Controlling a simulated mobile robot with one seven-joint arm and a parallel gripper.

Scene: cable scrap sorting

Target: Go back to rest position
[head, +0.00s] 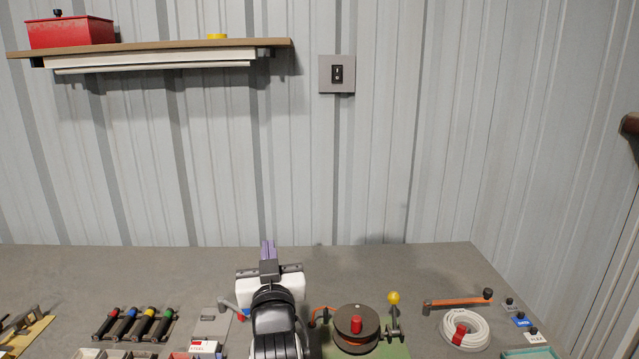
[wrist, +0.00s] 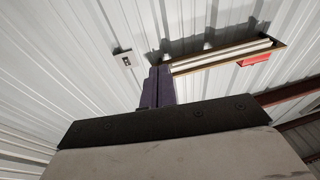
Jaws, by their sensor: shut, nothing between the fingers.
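My gripper (head: 267,248) is in the lower middle of the head view, above the grey bench, pointing away toward the corrugated wall. Its two purple fingers are together with nothing between them. The wrist view also shows the closed fingers (wrist: 157,88), with the wall, the shelf and a wall switch beyond them. My arm hides part of the bench beneath it.
On the grey bench (head: 150,265), screwdrivers (head: 138,324) lie in a rack at left. A shelf (head: 150,46) hangs above.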

